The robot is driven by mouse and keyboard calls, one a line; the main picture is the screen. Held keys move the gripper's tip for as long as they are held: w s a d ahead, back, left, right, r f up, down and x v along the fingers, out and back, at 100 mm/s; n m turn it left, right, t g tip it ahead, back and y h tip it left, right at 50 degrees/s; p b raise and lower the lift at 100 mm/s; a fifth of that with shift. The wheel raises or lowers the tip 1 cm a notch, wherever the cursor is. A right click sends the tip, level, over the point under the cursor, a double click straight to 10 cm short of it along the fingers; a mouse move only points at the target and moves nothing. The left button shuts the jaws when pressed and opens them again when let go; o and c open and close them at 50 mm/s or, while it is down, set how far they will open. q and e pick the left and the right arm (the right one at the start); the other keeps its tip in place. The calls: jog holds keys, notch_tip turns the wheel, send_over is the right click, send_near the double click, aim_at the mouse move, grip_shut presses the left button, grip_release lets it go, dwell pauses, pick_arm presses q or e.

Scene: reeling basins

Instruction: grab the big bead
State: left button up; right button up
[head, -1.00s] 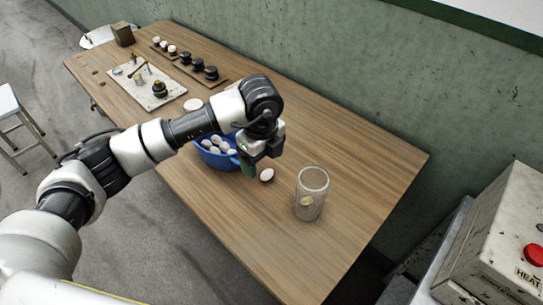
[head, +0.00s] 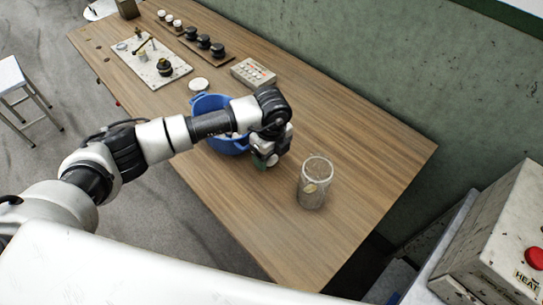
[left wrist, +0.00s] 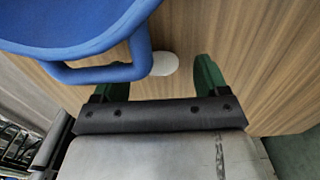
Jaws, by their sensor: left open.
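I cannot tell for sure which thing is the big bead. A small white rounded piece (left wrist: 164,64) lies on the table in the left wrist view, beyond and between my open green fingers. In the head view it is hidden or hard to separate from my left gripper (head: 265,162), which is low over the table between the blue basin (head: 234,146) and the glass jar (head: 314,170). The basin's blue handle (left wrist: 100,74) crosses close to the left finger in the left wrist view; I cannot tell if they touch. My right gripper is not in view.
A pale board with fittings (head: 140,62), a row of black rounded pieces (head: 203,41), a grey keypad box (head: 253,73) and a white disc (head: 198,84) lie farther back. A box with a red button (head: 536,259) stands at right. The table right of the jar is clear.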

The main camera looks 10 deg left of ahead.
pick_arm(q)
jog(key=shift+f, duration=0.9)
jog(key=shift+c, duration=0.3)
jog(key=c, duration=0.6)
jog(key=shift+c, duration=0.2)
jog(key=shift+r, duration=0.1)
